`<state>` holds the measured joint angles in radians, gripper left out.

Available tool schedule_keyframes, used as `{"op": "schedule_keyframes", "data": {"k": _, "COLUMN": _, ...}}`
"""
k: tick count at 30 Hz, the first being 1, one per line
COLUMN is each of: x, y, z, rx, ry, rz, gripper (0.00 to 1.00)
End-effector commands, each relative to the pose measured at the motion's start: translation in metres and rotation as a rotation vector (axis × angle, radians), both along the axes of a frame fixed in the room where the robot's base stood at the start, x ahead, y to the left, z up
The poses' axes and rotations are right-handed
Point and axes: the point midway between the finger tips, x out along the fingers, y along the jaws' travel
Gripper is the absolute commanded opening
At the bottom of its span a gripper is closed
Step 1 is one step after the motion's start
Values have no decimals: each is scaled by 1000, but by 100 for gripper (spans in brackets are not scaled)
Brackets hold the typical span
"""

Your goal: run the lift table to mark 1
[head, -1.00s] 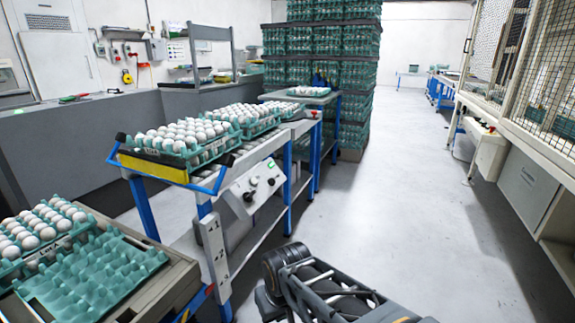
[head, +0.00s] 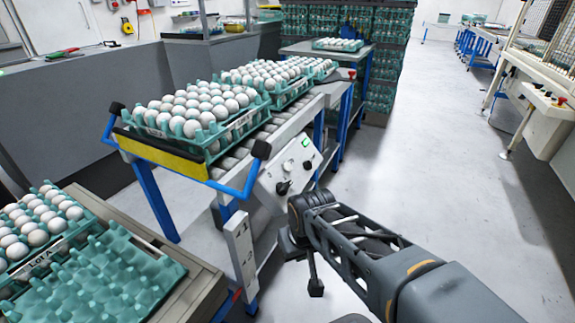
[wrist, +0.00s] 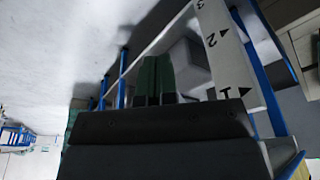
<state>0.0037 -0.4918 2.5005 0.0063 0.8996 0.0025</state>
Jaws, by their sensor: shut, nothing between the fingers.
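The lift table (head: 197,296) stands at the lower left in the head view, its top below the roller conveyor. A white mark plate (head: 240,262) on the conveyor's near leg stands beside it; in the wrist view its 3, 2 and 1 (wrist: 222,48) show upside down with triangles. I cannot tell which mark the table is level with. A control panel (head: 290,172) with knobs and a green-lit part is on the conveyor's side. My gripper (wrist: 156,62) shows its green fingers together and empty in the wrist view, apart from the plate. My arm is right of the panel.
An egg-filled tray (head: 40,250) and an empty teal tray (head: 95,285) rest on the lift table. Several full trays (head: 215,150) stand on the conveyor behind a blue-framed yellow bar (head: 165,156). Open floor (head: 440,150) lies to the right.

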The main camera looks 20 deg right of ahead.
Motion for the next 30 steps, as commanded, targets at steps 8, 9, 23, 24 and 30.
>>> {"op": "schedule_keyframes", "data": {"k": 8, "x": 17, "y": 10, "z": 24, "rx": 359, "ry": 273, "rz": -554, "gripper": 0}}
{"op": "schedule_keyframes", "data": {"k": 9, "x": 25, "y": 12, "z": 32, "rx": 461, "ry": 355, "rz": -710, "gripper": 0}}
{"op": "schedule_keyframes", "data": {"k": 23, "x": 167, "y": -84, "z": 121, "rx": 1629, "ry": 1350, "rz": -1902, "gripper": 0}}
{"op": "schedule_keyframes", "data": {"k": 24, "x": 173, "y": -96, "z": 124, "rx": 1694, "ry": 1404, "rz": -1923, "gripper": 0}}
{"op": "schedule_keyframes", "data": {"k": 30, "x": 185, "y": -133, "z": 130, "rx": 1888, "ry": 1571, "rz": -1957, "gripper": 0}}
